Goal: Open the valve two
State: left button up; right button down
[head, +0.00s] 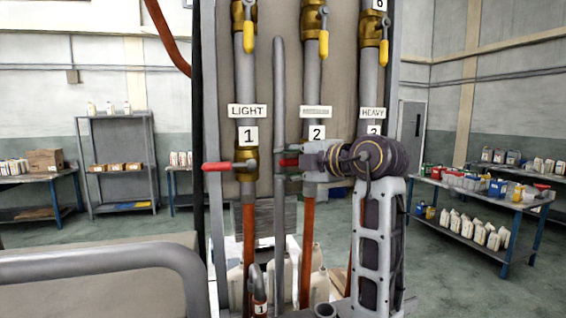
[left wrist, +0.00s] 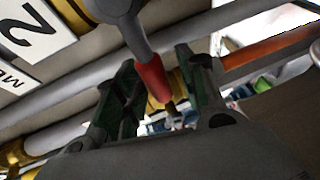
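The label 2 (head: 316,132) is on the middle pipe, and it also shows in the left wrist view (left wrist: 33,25). The valve two handle is a grey lever with a red grip (head: 289,162); it also shows in the left wrist view (left wrist: 152,80). My left gripper (head: 287,163) is at this handle, pointing left across the middle pipe. In the left wrist view its two fingers (left wrist: 160,98) are apart, one on each side of the red grip, with gaps visible. My gripper hides most of the valve body in the head view. My right gripper is not in view.
Valve one, with a red handle (head: 217,166) pointing left, is on the left pipe. Upper valves with yellow handles (head: 249,44) hang above. A thin grey vertical pipe (head: 279,120) stands just left of my fingertips. White jugs (head: 283,275) stand below.

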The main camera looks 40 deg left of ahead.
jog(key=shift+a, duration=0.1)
pick_arm(q)
jog(key=shift+d, duration=0.15)
jog(key=shift+c, duration=0.4)
grip_shut()
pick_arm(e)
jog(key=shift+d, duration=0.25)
pick_arm(q)
jog(key=shift+f, duration=0.1)
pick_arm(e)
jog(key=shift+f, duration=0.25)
